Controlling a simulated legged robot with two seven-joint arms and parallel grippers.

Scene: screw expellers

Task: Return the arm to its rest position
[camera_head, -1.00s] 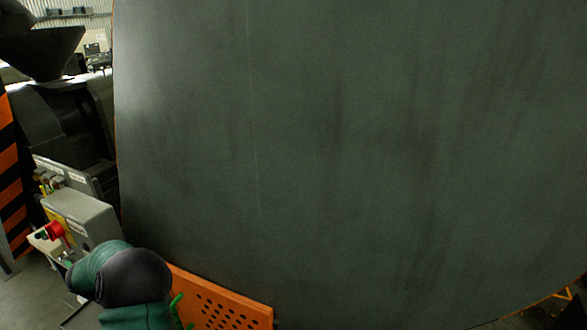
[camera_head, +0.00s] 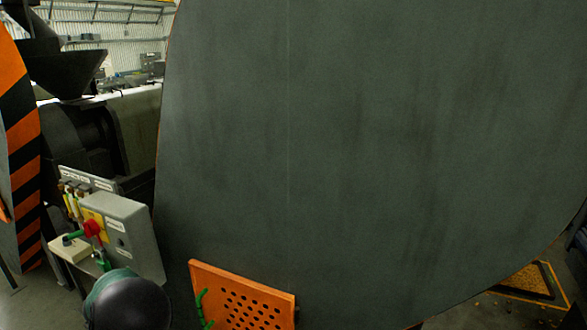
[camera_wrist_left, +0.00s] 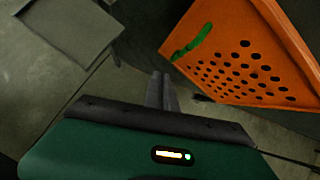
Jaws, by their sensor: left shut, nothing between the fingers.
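My left arm, green with a dark rounded joint, shows at the bottom left of the head view, low in front of the control box. Its gripper is out of that view. In the left wrist view my left gripper (camera_wrist_left: 161,91) is shut, its two dark fingers together with nothing between them. It points over the floor, left of an orange perforated panel (camera_wrist_left: 243,60) and apart from it. My right arm and gripper are in neither view.
A huge dark grey disc (camera_head: 360,150) fills most of the head view. A grey control box (camera_head: 135,238) with a red knob (camera_head: 93,229) stands at left, by a black-and-orange striped guard (camera_head: 22,150). The orange panel (camera_head: 245,297) has a green handle.

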